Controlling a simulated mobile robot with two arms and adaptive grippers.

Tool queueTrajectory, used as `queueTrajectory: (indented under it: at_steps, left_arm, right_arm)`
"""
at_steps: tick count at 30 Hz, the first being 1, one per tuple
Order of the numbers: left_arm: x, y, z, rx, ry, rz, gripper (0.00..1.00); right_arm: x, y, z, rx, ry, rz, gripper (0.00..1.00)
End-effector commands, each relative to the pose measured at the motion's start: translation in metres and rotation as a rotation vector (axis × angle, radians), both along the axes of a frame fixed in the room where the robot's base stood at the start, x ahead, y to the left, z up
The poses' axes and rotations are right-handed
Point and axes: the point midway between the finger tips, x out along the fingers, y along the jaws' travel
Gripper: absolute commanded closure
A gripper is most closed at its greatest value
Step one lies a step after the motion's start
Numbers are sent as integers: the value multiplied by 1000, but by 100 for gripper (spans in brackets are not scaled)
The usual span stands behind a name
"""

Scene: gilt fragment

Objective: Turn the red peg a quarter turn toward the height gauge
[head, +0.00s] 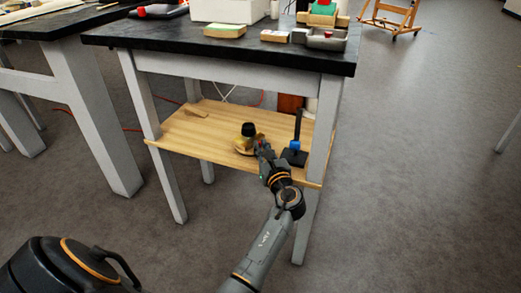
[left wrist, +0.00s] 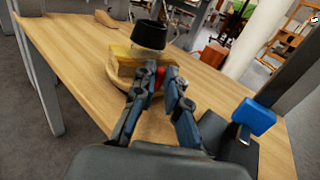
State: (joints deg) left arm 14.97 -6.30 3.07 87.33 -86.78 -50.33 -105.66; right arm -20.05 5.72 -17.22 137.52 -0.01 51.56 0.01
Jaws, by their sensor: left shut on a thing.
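The red peg (left wrist: 159,79) shows as a small red patch between my left fingers in the left wrist view; the fingers hide most of it. It is at the near side of a yellowish gilt piece with a black knob-like top (left wrist: 150,35), on a round base on the wooden shelf. My left gripper (left wrist: 163,75) is shut on the peg. In the head view the left gripper (head: 259,146) reaches the piece from the front right. The height gauge, a dark upright post with a blue slider (head: 295,146), stands to the right; its slider also shows in the left wrist view (left wrist: 255,116). My right gripper is not in view.
The wooden shelf (head: 185,135) is under a black-topped table (head: 130,38) with pale legs. A small wood piece (head: 196,112) lies at the shelf's back left. The front table leg (head: 323,130) stands close right of the gauge. The left half of the shelf is mostly clear.

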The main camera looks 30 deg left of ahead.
Motion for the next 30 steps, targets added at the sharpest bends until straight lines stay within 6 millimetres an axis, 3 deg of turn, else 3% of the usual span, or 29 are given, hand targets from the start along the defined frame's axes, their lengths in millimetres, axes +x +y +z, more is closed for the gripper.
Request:
queueTrajectory:
  at_steps: [10,11,12,22,26,30]
  left_arm:
    - [1,0,-1,2,1,36,100]
    - [1,0,-1,2,1,36,85]
    - [1,0,-1,2,1,36,78]
    - [1,-1,2,2,-1,34,78]
    - [2,-1,15,0,-5,34,78]
    - [1,-1,41,-1,-7,35,78]
  right_arm:
    - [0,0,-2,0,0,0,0]
    - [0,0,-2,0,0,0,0]
    - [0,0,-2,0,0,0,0]
    - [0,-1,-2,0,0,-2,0]
    - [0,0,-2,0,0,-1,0]
    - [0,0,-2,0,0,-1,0]
